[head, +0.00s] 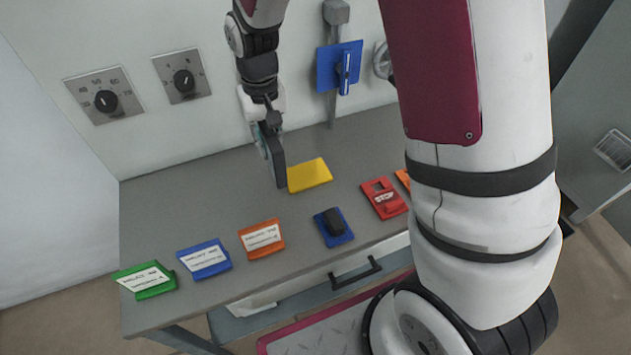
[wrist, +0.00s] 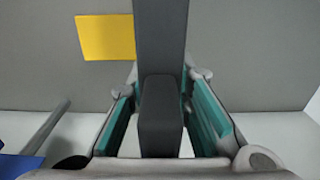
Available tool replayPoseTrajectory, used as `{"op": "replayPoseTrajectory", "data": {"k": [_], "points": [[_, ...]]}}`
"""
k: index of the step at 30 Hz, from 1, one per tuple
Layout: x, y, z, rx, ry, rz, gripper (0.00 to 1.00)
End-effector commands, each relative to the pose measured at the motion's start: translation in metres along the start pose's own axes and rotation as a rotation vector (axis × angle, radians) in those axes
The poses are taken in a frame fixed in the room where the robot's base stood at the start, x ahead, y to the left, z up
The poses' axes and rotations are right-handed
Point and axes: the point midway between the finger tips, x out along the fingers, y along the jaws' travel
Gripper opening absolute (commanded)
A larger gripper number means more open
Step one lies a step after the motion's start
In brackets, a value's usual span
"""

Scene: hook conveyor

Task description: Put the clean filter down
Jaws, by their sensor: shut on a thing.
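A flat dark grey piece, which I take to be the clean filter (head: 274,160), hangs from my gripper (head: 264,126), upright and edge-on, just left of the yellow plate (head: 310,175). I cannot tell whether its lower end touches the table. In the wrist view my gripper (wrist: 160,118) has its teal-padded fingers on both sides of the filter's dark block (wrist: 160,120). The filter's panel (wrist: 160,40) reaches up past the block, and the yellow plate (wrist: 100,37) lies to its left.
The grey table (head: 170,215) carries green (head: 146,280), blue (head: 205,259) and orange (head: 262,238) labelled stands, a blue plate with a dark block (head: 334,227) and a red piece (head: 384,198). A blue panel (head: 328,70) is on a wall post. The table's back left is clear.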

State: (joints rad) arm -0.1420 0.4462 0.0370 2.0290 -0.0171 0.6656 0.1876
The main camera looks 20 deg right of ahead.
Motion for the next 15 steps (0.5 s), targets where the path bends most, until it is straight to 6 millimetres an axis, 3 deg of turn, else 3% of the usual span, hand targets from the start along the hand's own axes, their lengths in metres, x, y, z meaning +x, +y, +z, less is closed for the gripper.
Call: {"op": "replayPoseTrajectory", "data": {"k": [3,7,15], "points": [[-0.008,-0.032,0.015,-0.006,0.004,0.002,0.0],[-0.011,-0.046,0.026,-0.002,0.0,0.005,0.0],[0.033,-0.049,0.028,0.001,-0.004,0.006,0.0]]}}
